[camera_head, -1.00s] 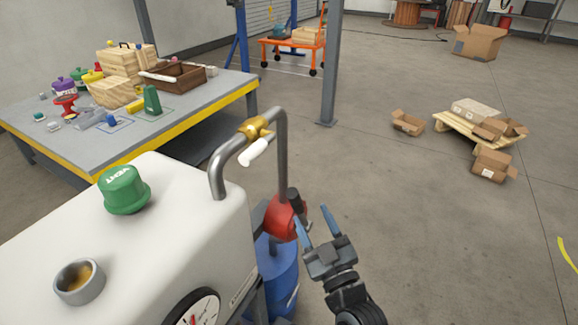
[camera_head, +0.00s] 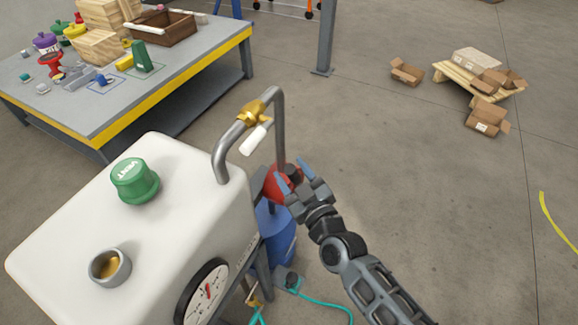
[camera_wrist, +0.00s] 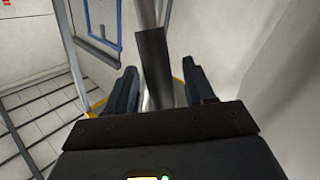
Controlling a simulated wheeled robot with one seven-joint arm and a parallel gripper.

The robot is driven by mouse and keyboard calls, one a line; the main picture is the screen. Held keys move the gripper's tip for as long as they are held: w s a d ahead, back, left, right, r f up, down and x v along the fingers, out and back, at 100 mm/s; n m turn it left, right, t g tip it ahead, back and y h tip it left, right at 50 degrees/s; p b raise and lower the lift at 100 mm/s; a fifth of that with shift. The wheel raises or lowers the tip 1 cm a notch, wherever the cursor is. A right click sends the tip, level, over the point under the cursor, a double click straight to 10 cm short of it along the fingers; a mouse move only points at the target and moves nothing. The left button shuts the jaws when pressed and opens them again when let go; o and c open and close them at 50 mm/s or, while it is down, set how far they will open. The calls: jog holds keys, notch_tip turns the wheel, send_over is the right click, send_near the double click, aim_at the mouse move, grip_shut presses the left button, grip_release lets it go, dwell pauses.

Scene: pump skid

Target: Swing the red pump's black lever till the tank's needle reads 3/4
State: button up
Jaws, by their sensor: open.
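The red pump (camera_head: 270,189) sits on the blue drum beside the white tank (camera_head: 175,240), partly hidden by my gripper. My gripper (camera_head: 293,170) is open at the pump in the head view. In the wrist view, the black lever (camera_wrist: 155,68) stands between my two spread fingers (camera_wrist: 160,88), with gaps visible on both sides. In the head view the lever is mostly hidden by the fingers. The tank's round gauge (camera_head: 204,291) faces front right, seen at a slant. Its red needle (camera_head: 208,290) points roughly upward; I cannot read its marks.
A grey pipe with a brass valve (camera_head: 251,113) and white handle (camera_head: 253,140) rises close to my gripper. A green cap (camera_head: 134,181) and open filler neck (camera_head: 110,267) top the tank. A cluttered workbench (camera_head: 180,88) stands behind left.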

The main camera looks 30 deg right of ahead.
jog(key=shift+w, duration=1)
grip_shut()
